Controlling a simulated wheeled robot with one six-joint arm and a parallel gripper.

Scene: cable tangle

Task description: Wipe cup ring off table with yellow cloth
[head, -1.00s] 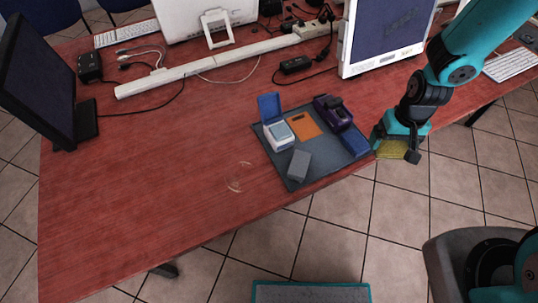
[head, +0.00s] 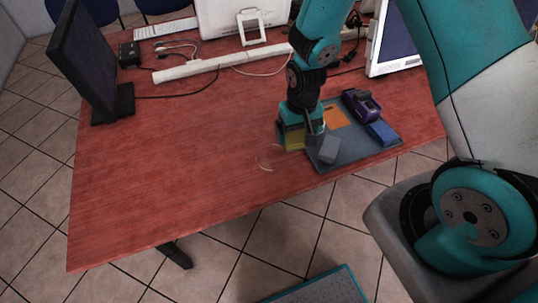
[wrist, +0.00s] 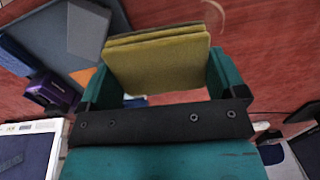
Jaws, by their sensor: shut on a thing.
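The cup ring (head: 270,157) is a faint pale circle on the red table, left of the grey mat. It also shows at the top of the wrist view (wrist: 213,16). The yellow cloth (wrist: 158,62) is a folded, layered pad between the teal fingers of my gripper (wrist: 165,75). In the head view the cloth (head: 292,138) shows partly behind my gripper (head: 299,132). My gripper is shut on the cloth, close to the ring on its upper right. I cannot tell whether the cloth touches the table.
The grey mat (head: 350,153) holds a grey block (head: 328,150), a purple device (head: 361,104), a blue block (head: 382,133) and an orange card (head: 335,117). A monitor (head: 88,60) stands at the table's left. A white power strip (head: 215,65) lies behind.

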